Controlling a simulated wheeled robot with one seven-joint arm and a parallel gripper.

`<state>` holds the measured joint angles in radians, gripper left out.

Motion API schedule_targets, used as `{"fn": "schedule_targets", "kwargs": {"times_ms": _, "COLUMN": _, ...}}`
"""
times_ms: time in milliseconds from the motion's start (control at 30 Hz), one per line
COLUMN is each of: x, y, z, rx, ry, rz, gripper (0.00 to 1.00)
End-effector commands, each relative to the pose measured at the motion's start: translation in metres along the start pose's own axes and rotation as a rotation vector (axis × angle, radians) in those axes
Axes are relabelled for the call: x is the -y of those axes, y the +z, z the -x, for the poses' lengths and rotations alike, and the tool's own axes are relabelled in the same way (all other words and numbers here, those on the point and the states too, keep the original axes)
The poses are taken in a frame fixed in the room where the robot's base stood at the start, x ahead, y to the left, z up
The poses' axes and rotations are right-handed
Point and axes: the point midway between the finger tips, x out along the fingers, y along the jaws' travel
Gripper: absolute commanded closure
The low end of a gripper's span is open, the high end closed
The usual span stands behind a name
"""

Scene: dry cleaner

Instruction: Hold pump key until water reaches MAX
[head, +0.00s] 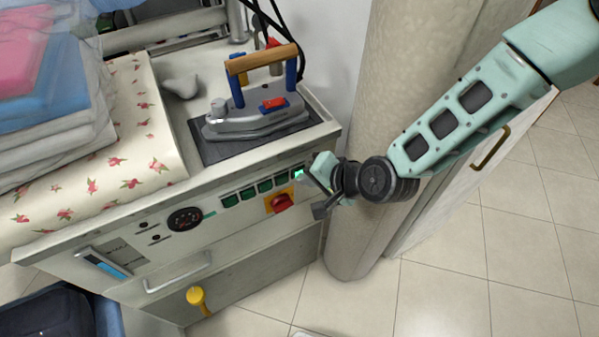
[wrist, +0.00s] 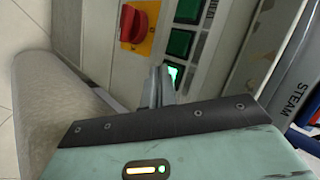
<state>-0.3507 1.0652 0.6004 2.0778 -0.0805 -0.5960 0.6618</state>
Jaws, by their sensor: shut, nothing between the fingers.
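A row of green keys (head: 248,193) runs along the front panel of the ironing station. The rightmost key (wrist: 173,74) is lit bright green in the wrist view. My gripper (head: 308,181) is shut and empty, its fingertips at this lit key; in the wrist view the closed fingers (wrist: 159,72) overlap the key's edge. They appear to touch it, but contact is partly hidden. A slanted water gauge (head: 104,262) at the panel's left shows blue water in its lower part. Its MAX mark is too small to read.
A red rotary switch on a yellow plate (head: 281,203) sits just below the keys. An iron (head: 255,115) rests on a dark pad above. A round dial (head: 185,219), a drawer handle (head: 179,273) and a yellow knob (head: 196,296) are left. A pillar (head: 372,240) stands close right.

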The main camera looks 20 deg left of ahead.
Motion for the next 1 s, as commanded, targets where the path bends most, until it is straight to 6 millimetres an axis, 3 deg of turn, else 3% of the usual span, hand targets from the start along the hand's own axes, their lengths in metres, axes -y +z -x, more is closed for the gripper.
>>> {"fn": "schedule_targets", "kwargs": {"times_ms": 767, "x": -0.008, "y": 0.008, "z": 0.011, "rx": 0.0, "ry": 0.0, "rz": 0.0, "gripper": 1.0}}
{"fn": "schedule_targets", "kwargs": {"times_ms": 1000, "x": -0.017, "y": 0.017, "z": 0.024, "rx": 0.001, "ry": 0.001, "rz": -0.001, "gripper": 1.0}}
